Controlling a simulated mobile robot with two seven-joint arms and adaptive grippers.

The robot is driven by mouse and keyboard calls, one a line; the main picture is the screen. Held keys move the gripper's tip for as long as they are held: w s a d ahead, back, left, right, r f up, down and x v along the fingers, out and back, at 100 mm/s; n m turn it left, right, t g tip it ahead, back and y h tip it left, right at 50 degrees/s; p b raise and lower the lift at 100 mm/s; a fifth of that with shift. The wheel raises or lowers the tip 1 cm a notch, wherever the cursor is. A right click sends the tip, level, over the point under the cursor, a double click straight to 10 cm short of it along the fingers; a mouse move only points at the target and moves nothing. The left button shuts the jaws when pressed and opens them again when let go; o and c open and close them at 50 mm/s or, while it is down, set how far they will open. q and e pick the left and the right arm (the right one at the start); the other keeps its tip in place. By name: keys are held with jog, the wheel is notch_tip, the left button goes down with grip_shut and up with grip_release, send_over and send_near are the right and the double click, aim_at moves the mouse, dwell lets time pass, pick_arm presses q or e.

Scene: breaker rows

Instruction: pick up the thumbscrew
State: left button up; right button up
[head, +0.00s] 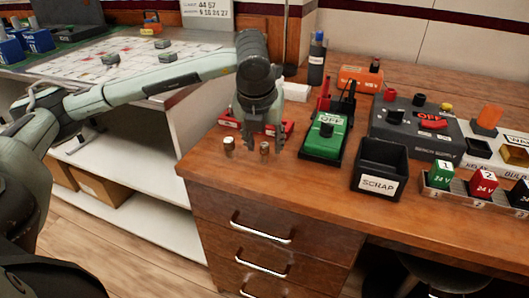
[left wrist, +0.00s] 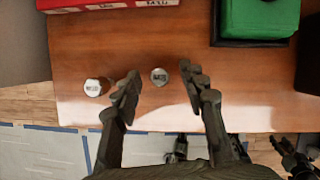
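The right cylinder (head: 264,149) is under my left gripper (head: 263,140) and shows between the fingers in the left wrist view (left wrist: 159,75). The left cylinder (head: 229,147) stands outside the left finger, also seen in the left wrist view (left wrist: 94,87). My left gripper (left wrist: 160,86) is open, pointing down, with nothing gripped.
A red box (left wrist: 100,4) lies behind the cylinders. A green device marked OFF (head: 325,138) and a black SCRAP bin (head: 380,168) stand to the right. The bench's front edge is close to the cylinders. A white shelf unit (head: 130,150) stands left.

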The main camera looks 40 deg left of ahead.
pick_arm(q)
grip_shut()
jog(key=shift+r, duration=0.1)
